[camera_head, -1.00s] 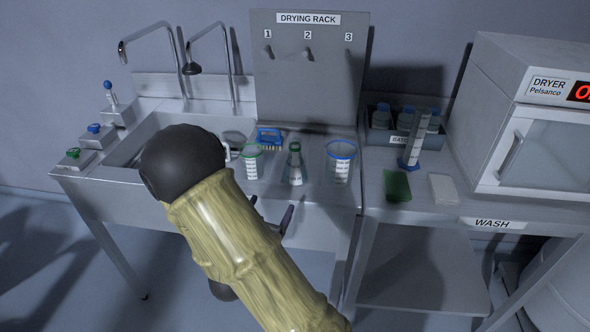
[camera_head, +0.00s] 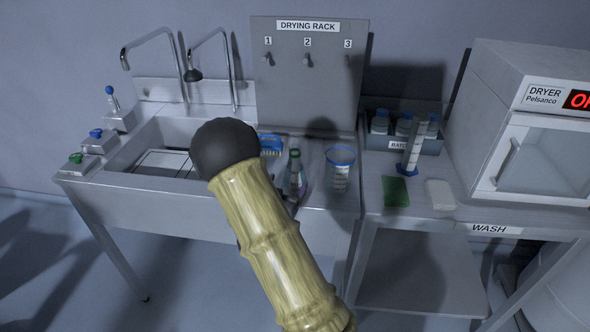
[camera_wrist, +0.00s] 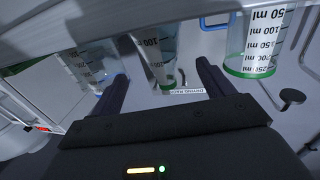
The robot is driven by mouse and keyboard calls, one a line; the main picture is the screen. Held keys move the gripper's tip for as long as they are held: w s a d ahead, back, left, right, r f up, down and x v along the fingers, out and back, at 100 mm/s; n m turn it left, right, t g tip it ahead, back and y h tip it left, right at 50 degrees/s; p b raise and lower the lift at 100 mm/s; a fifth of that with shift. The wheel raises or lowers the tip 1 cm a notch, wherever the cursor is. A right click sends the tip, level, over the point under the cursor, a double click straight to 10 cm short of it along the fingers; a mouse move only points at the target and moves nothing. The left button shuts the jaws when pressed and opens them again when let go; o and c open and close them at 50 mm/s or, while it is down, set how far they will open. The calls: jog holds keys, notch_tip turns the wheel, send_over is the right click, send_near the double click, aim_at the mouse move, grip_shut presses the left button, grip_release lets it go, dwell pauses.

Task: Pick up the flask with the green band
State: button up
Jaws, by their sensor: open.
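The conical flask with the green band (camera_head: 297,178) stands upright at the front edge of the sink counter, just right of my arm. In the wrist view the flask (camera_wrist: 152,52) appears upside down, its green band low, in line with the gap between my fingers. My gripper (camera_wrist: 160,74) is open, with one finger on each side of the flask in that view. I cannot tell whether the fingertips reach around it. In the head view my arm hides most of the gripper.
A blue-rimmed beaker (camera_head: 340,168) stands close right of the flask. A green-rimmed beaker (camera_wrist: 255,45) stands on its other side, hidden by my arm in the head view. The drying rack (camera_head: 308,85) rises at the back.

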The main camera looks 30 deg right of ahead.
aim_at(292, 175)
jog(key=shift+w+d, duration=0.2)
jog(key=x, duration=0.1)
jog(key=p+x, duration=0.1)
jog(key=x, duration=0.3)
jog(key=shift+w+f, duration=0.15)
jog(key=shift+f, duration=0.1)
dwell(0.4)
jog(key=c, duration=1.3)
jog(key=shift+o, duration=0.2)
notch_tip(292, 175, up, 10)
jog(key=shift+r, duration=0.1)
